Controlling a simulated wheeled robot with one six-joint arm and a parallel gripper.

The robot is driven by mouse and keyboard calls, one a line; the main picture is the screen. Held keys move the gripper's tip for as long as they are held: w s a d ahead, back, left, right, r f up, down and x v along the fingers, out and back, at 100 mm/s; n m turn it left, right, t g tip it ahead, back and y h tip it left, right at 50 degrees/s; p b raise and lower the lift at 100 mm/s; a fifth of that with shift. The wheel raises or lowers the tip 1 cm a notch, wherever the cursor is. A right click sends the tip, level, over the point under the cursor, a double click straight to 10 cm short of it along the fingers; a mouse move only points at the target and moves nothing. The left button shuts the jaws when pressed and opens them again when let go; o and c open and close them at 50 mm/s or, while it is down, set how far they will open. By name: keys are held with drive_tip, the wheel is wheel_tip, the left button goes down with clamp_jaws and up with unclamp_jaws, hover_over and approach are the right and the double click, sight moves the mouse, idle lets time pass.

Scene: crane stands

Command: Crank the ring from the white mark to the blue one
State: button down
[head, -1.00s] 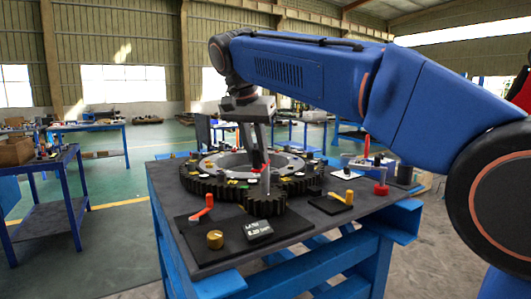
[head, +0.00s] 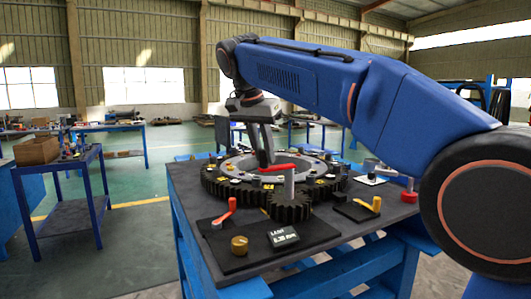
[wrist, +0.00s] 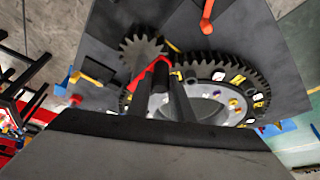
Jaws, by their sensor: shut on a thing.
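The large dark toothed ring (head: 225,188) lies flat on the table, with a pale inner face carrying small coloured marks. White and yellow patches show on the ring (wrist: 262,75) in the wrist view; I cannot make out a blue mark surely. A small dark pinion gear (head: 289,208) meshes at its near side, with a grey post rising from it. A red crank arm (head: 284,168) reaches left from the post top; it also shows in the wrist view (wrist: 147,74). My gripper (head: 266,160) is shut on the crank's dark handle, mostly hidden between the fingers.
A red lever (head: 232,205), a yellow knob (head: 239,246) and a small display (head: 283,237) stand on the table's near plate. A yellow lever (head: 376,204) and a red button (head: 409,196) stand at the right. Other blue tables stand behind.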

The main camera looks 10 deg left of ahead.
drive_tip(key=shift+w+a+f+m, duration=0.2)
drive_tip(key=shift+w+m, duration=0.25)
drive_tip(key=shift+m, duration=0.15)
drive_tip(key=c, duration=1.6)
unclamp_jaws()
drive_tip(key=shift+o, duration=0.2)
drive_tip(key=shift+r, duration=0.1)
